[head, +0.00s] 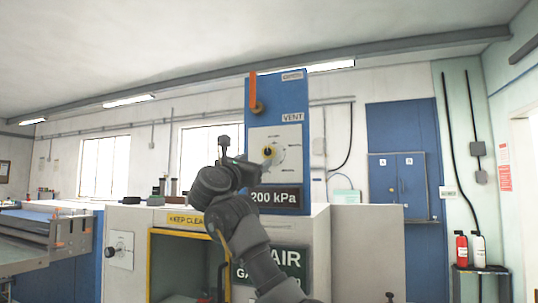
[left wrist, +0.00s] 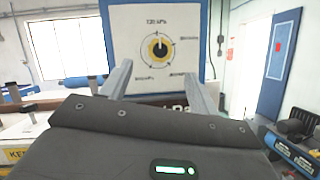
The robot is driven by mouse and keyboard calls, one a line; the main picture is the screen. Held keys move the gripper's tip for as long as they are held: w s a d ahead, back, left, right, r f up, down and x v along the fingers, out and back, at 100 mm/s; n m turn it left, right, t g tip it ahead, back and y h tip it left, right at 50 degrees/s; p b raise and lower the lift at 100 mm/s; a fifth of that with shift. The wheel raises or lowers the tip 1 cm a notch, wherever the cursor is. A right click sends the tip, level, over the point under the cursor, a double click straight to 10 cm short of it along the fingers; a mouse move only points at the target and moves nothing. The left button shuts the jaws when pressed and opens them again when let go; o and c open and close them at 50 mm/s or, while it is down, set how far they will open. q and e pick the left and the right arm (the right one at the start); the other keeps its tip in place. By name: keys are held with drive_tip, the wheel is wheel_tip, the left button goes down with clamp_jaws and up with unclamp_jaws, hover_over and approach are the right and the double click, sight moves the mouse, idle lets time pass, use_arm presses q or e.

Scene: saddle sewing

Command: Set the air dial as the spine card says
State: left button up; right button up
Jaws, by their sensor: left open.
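The air dial (head: 268,152) is a round knob with a yellow ring on a white plate on the tall blue post. It shows larger in the left wrist view (left wrist: 158,47), with kPa labels around it. The top label seems to read 120 kPa; the others are blurred. The knob's mark appears to point up. A dark sign (head: 275,198) below the dial reads 200 kPa; I cannot tell whether it is the spine card. My left gripper (head: 240,163) is open and empty in front of the dial, its fingers (left wrist: 160,85) spread below it, apart from it. My right gripper is not in view.
An orange lever (head: 253,88) and a VENT label (head: 293,118) are higher on the post. A yellow-framed cabinet opening (head: 152,262) is below left. A blue wall cabinet (head: 398,180) and fire extinguishers (head: 461,250) are at right, beyond the post.

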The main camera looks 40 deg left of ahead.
sight(267, 152)
use_arm(q)
drive_tip(key=p+x, duration=0.5)
drive_tip(key=x, duration=0.5)
drive_tip(key=shift+s+r, duration=0.1)
drive_tip(key=shift+w+a, duration=0.1)
drive_tip(key=shift+w, duration=0.45)
